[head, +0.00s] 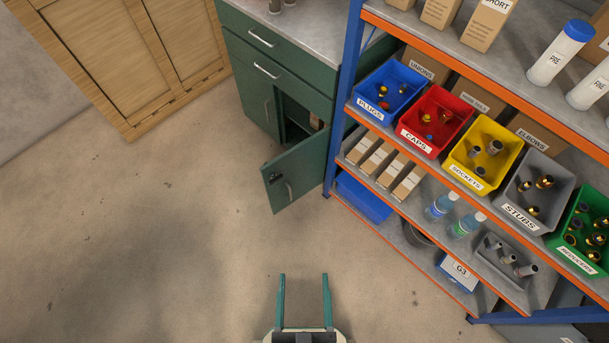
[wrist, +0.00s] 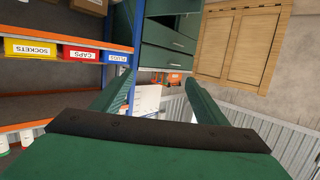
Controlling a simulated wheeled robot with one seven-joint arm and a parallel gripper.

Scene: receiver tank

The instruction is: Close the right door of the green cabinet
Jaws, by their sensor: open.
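The green cabinet (head: 285,78) stands at the top middle of the head view, with drawers above and two doors below. Its right door (head: 300,168) stands open, swung out into the room, with a handle on its face and a dark opening behind. The left door (head: 257,105) looks shut. My gripper (head: 304,277) is open and empty at the bottom middle, well apart from the door on its near side. In the wrist view the cabinet (wrist: 170,38) shows beyond the fingers; I cannot make out the right door there.
A blue and orange shelf rack (head: 372,128) with labelled bins stands close to the right of the open door. A wooden cabinet (head: 130,60) stands at the upper left. The concrete floor (head: 150,220) is clear to the left and between my gripper and the door.

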